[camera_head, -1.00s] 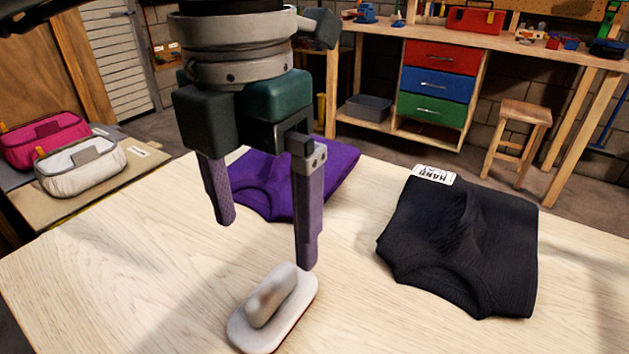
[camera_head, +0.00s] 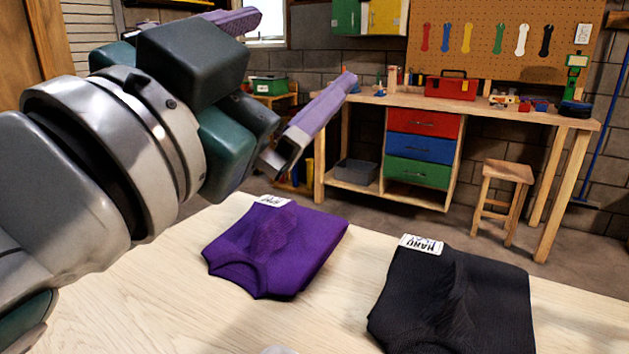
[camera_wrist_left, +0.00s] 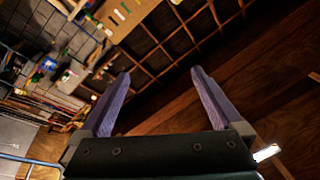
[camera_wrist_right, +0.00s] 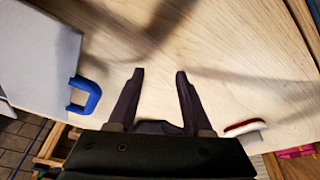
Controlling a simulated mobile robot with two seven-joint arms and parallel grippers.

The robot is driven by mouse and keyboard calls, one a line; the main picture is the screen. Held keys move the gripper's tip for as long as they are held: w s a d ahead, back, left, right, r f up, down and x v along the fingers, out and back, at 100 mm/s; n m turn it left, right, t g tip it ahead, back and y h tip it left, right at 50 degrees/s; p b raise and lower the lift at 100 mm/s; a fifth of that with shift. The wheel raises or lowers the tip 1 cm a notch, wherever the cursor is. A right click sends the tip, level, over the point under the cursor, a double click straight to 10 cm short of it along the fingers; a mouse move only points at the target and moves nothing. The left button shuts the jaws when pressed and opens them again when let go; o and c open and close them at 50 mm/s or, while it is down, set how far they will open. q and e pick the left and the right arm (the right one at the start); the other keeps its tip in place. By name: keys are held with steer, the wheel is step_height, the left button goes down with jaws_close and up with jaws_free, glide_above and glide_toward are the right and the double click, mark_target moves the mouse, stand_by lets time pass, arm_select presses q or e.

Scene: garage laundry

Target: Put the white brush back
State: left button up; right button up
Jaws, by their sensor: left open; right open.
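A small pale piece at the bottom edge of the head view (camera_head: 278,350) is where the white brush lies on the wooden table (camera_head: 160,285); most of it is cut off. My left gripper (camera_head: 300,48) is raised high above the table, open and empty, and also shows open in the left wrist view (camera_wrist_left: 161,73). My right gripper (camera_wrist_right: 160,73) is open and empty over a pale wooden surface. A white item with a red edge (camera_wrist_right: 245,128) lies to its right in the right wrist view; I cannot tell what it is.
A folded purple garment (camera_head: 275,245) and a folded black garment (camera_head: 450,300) lie on the table. Behind are a workbench (camera_head: 480,110) with drawers, a wooden stool (camera_head: 505,172) and a pegboard (camera_head: 490,50). A blue handle (camera_wrist_right: 85,95) shows in the right wrist view.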

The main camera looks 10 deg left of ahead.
arm_select(q)
steer(key=s+a+f+n+g+y, duration=0.2)
steer(key=s+a+f+g, duration=0.15)
steer(key=f, duration=0.35)
steer(key=s+a+f+n+g+y, duration=0.2)
steer(key=s+a+f+n+g, duration=0.15)
steer(key=f, duration=0.35)
steer(key=s+a+f+n+g+y, duration=0.2)
steer(key=s+a+f+g, duration=0.15)
steer(key=f, duration=0.35)
steer(key=s+f+g, duration=0.2)
steer(key=s, duration=0.2)
steer(key=s+f+g, duration=0.1)
steer(key=s+g, duration=0.1)
steer(key=s, duration=0.2)
steer(key=s+f+g, duration=0.2)
steer(key=s, duration=0.1)
steer(key=shift+s+d+f+h, duration=0.1)
steer(key=shift+s+f+h, duration=0.2)
steer(key=shift+s+h, duration=0.1)
